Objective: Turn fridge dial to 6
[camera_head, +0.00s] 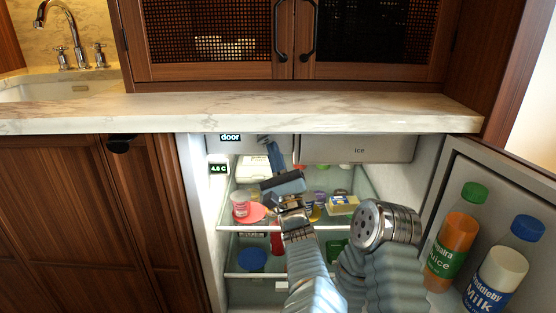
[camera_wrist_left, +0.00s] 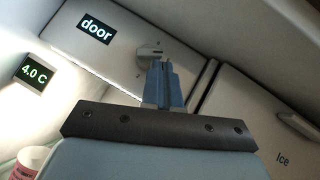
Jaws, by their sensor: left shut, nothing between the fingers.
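The open fridge (camera_head: 206,230) has a black temperature display (camera_head: 218,169) on its left inner wall. In the left wrist view the display (camera_wrist_left: 36,70) reads about 4.0 C. The fridge dial (camera_wrist_left: 150,51) is a small pale knob on the upper panel, right of the "door" label. My left gripper (camera_head: 266,141) reaches up inside the fridge to that panel. In the left wrist view its fingers (camera_wrist_left: 160,66) are shut together, with their tips at the dial and covering its lower part. I cannot tell whether they touch it. The dial's setting is not readable. My right gripper is not in view.
A shelf below my gripper holds a pink-and-white cup (camera_head: 240,204), a pink plate (camera_head: 257,213) and a yellow package (camera_head: 342,204). The ice compartment (camera_head: 357,149) is to the right. The open door holds an orange bottle (camera_head: 456,236) and a milk bottle (camera_head: 501,271). A marble counter (camera_head: 250,112) overhangs above.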

